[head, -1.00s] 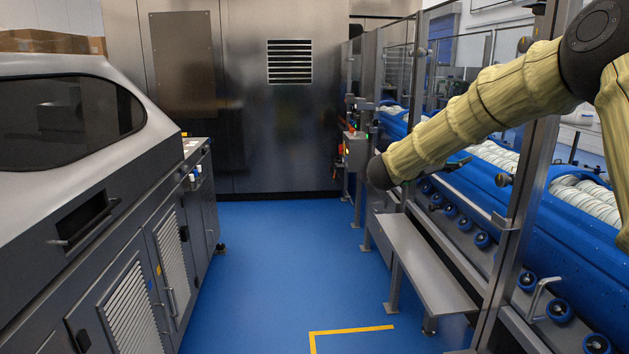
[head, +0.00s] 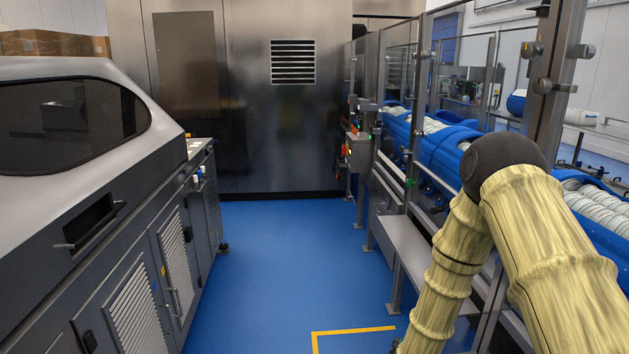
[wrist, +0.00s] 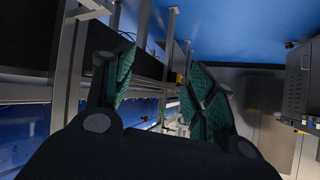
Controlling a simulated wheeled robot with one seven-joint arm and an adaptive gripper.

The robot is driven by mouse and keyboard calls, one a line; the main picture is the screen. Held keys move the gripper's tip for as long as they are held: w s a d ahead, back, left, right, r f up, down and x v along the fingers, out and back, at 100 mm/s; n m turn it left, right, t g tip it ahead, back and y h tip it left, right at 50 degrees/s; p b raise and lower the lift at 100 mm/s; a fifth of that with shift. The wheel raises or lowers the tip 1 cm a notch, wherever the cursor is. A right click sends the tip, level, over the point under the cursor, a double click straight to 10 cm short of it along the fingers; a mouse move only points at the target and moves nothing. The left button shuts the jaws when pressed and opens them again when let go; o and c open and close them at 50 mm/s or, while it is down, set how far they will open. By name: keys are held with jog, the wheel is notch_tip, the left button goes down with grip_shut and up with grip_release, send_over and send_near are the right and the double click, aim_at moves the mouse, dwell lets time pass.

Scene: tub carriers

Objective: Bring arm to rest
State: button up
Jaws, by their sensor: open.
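My arm, in a yellowish sleeve with dark joints, is bent at the right of the head view. Its elbow is high and its forearm runs down out of the bottom of the picture, so the gripper is hidden there. In the wrist view my gripper (wrist: 160,95) is open, with two green-padded fingers spread apart and nothing between them. The wrist picture is turned over, with the blue floor at the top.
A grey machine (head: 95,220) stands along the left. A steel bench (head: 415,243) and a glass-panelled frame stand on the right, with blue roller conveyors (head: 450,150) behind. The blue floor (head: 285,265) between is clear. A metal wall (head: 265,130) closes the far end.

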jog(key=s+a+f+n+g+y, duration=0.2)
jog(key=s+f+g, duration=0.1)
jog(key=s+f, duration=0.8)
jog(key=s+f+n+g+y, duration=0.1)
jog(key=s+f+n+g, duration=0.1)
jog(key=s, duration=1.4)
jog(key=s+a+f+n+g+y+p, duration=0.1)
jog(key=s+g, duration=0.4)
jog(key=s, duration=1.1)
jog(key=shift+s+a+f+n, duration=0.15)
jog(key=shift+a+f+n, duration=0.1)
jog(key=shift+f+n, duration=0.15)
